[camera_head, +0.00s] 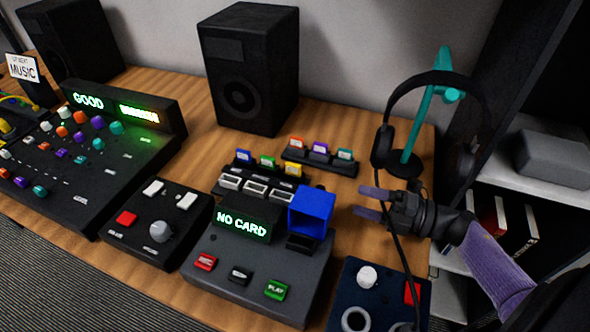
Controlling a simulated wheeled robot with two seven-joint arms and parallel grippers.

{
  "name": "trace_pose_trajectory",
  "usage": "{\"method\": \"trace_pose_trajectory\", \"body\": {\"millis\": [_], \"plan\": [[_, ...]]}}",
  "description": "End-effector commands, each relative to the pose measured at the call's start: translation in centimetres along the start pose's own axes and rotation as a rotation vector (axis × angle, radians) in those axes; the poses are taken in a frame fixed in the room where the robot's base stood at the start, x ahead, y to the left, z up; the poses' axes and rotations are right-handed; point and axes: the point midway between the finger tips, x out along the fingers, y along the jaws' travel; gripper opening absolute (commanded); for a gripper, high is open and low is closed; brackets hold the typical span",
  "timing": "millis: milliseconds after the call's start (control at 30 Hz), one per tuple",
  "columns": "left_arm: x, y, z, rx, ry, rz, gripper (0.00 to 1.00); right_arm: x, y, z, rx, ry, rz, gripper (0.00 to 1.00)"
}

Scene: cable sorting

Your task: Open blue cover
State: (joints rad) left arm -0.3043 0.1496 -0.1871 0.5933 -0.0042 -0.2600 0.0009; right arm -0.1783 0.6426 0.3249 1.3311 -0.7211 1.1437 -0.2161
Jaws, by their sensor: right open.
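The blue cover (312,209) is on the right side of the dark "NO CARD" device (250,268). It stands raised, its hollow-looking inner side facing the front, and a dark slot (302,243) shows just below it. My right gripper (363,201) is to the right of the cover, with its fingers pointing left. The fingers are spread, with nothing between them and a gap between them and the cover. My left gripper is not in view.
A headphone stand (409,158) with headphones is behind my right gripper, and a cable hangs in front of it. Racks of coloured cartridges (320,157) stand behind the device. A dark blue box with a knob (367,277) is at the front right. A mixer (85,165) fills the left.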

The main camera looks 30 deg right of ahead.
Motion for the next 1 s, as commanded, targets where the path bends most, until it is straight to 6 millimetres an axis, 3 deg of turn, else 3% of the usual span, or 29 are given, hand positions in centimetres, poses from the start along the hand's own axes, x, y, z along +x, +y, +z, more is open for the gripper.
{"method": "trace_pose_trajectory", "body": {"millis": [400, 533, 767, 1000], "plan": [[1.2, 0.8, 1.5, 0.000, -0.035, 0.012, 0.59, 8.6, -0.1, 0.0, 0.001, 0.000, 0.003, 0.64], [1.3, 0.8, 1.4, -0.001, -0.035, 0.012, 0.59, 9.6, 0.0, 0.0, 0.001, 0.000, 0.002, 0.64], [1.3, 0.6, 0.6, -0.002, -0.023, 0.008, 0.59, 9.7, 0.0, 0.0, 0.002, -0.001, 0.001, 0.64], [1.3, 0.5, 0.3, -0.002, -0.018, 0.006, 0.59, 9.6, 0.0, 0.0, 0.002, -0.001, 0.001, 0.13]]}}
